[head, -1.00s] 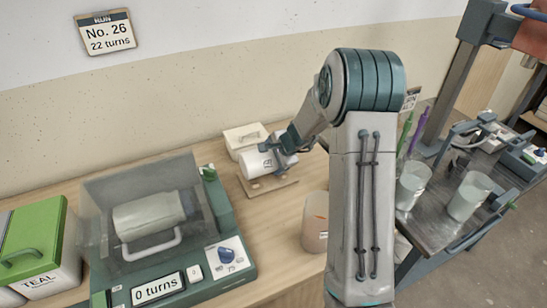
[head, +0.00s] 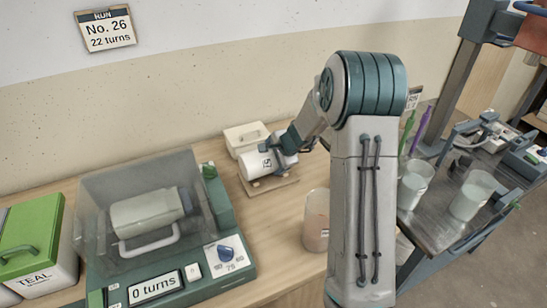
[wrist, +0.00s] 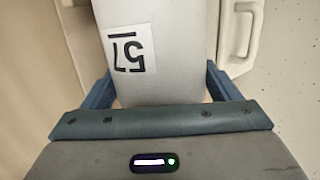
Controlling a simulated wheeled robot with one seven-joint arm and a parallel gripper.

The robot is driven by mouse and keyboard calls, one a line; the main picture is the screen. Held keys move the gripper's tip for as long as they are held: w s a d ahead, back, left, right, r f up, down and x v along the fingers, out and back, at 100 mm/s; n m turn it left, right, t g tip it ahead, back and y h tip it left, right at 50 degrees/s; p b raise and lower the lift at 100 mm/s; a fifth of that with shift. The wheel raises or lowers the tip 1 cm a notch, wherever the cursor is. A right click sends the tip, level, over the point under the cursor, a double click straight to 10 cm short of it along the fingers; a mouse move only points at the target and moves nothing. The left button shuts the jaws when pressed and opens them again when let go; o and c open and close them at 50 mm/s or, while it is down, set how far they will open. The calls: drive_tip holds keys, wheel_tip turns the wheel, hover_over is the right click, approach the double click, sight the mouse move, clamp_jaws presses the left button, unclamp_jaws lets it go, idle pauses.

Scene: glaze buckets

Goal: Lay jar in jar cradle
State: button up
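The white jar (head: 258,164) lies on its side at the jar cradle (head: 281,187), a small tan wooden stand on the bench. Part of the jar and cradle is hidden by my gripper.
A white lidded tub (head: 243,138) stands right behind the cradle. A clear-hooded machine (head: 190,285) showing 0 turns holds a grey-green jar at the left. A pinkish beaker (head: 315,222) stands in front, right of the cradle. A metal cart with beakers (head: 440,215) is at right.

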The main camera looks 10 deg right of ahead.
drive_tip(key=shift+s+d+f, duration=0.2)
drive_tip(key=shift+s+f, duration=0.25)
drive_tip(key=shift+f, duration=0.25)
drive_tip(key=shift+d+r, duration=0.1)
drive_tip(key=shift+r, duration=0.2)
drive_tip(key=w+a+r+p+v, duration=0.1)
drive_tip(key=v, duration=1.3)
drive_tip(key=s+a+r+n+g+h, duration=0.1)
drive_tip(key=s+a+r+n, duration=0.1)
drive_tip(key=s+n, duration=0.5)
drive_tip(key=s+a+r+n+g+h, duration=0.2)
drive_tip(key=s+n, duration=0.6)
drive_tip(key=s, duration=1.2)
drive_tip(key=shift+a+r+g, duration=0.15)
drive_tip(key=shift+a+g, duration=0.15)
drive_tip(key=shift+a, duration=0.5)
